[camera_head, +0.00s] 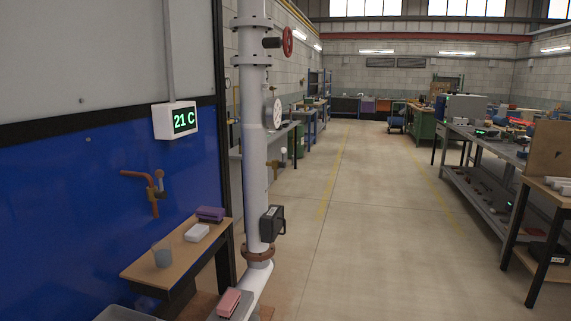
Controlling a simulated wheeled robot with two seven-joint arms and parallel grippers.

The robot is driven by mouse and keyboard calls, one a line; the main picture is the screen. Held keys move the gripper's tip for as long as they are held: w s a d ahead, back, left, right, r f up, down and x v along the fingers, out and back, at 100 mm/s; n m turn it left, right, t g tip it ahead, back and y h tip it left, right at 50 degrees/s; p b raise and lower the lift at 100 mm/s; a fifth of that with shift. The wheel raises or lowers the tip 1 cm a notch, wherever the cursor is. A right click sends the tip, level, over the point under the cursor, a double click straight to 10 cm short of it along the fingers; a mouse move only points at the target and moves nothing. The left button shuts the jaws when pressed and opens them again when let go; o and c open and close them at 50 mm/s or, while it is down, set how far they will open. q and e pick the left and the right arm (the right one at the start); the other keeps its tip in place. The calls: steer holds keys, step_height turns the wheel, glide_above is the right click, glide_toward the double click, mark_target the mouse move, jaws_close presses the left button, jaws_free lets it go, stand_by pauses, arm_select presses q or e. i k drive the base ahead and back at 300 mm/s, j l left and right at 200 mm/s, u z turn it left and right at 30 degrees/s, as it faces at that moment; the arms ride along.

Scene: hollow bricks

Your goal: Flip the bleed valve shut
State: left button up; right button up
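Two small valves are in the head view, and I cannot tell which is the bleed valve. One is a brass valve (275,164) on the right side of the tall white pipe (256,140), with a small lever and pale knob standing up. Neither of my grippers shows in this view.
The white pipe also carries a red handwheel (288,41), a round gauge (277,113) and a black box (271,222). A small wooden table (178,256) stands below the tap, bearing a cup, a white block and purple sponges. The floor (370,230) right of the pipe is clear.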

mark_target(282, 165)
steer(key=i+l, duration=0.35)
steer(key=i+l+z, duration=0.1)
steer(key=i+l, duration=0.3)
steer(key=i, duration=0.15)
steer(key=i+l+z, duration=0.1)
steer(key=i+l, duration=0.55)
steer(key=i, duration=0.3)
steer(key=i+l+z, duration=0.1)
steer(key=i+l, duration=0.2)
steer(key=i, duration=0.15)
